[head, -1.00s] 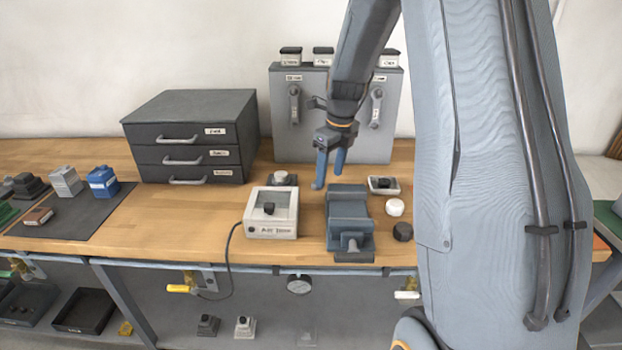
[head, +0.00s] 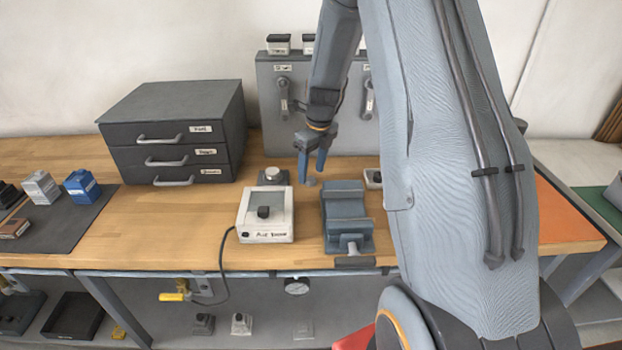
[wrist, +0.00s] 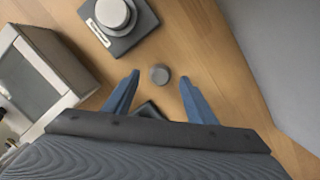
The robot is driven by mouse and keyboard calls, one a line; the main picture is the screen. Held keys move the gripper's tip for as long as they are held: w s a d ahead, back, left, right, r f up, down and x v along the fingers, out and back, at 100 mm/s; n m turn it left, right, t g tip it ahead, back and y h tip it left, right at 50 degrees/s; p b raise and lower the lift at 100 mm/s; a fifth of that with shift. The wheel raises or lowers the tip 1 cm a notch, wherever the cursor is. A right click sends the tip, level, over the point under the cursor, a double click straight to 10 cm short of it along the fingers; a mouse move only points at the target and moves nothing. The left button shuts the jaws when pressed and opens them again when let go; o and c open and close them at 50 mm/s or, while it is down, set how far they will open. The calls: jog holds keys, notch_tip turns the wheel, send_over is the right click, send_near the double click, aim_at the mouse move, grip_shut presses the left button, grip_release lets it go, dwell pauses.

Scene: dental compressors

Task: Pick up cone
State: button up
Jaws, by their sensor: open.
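The cone (head: 311,181) shows as a small grey piece on the wooden bench, behind the gap between the white box and the blue-grey vise. In the wrist view the cone (wrist: 159,74) looks like a small grey disc from above, so its height cannot be told. My gripper (head: 311,175) is open and points down just over it, with blue fingers. In the wrist view my gripper (wrist: 159,78) has one finger on each side of the cone, with bare wood between. The gripper is empty, and I see no contact.
The white box (head: 265,230) and vise (head: 347,222) stand in front. A dark base with a grey knob (head: 272,177) is close on the left. A grey panel (head: 340,135) stands behind. Black drawers (head: 175,155) are farther left. My arm hides the bench right of the vise.

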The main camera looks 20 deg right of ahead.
jog(key=shift+w+f, duration=0.1)
jog(key=shift+f, duration=0.9)
jog(key=c, duration=1.2)
jog(key=shift+r, duration=0.1)
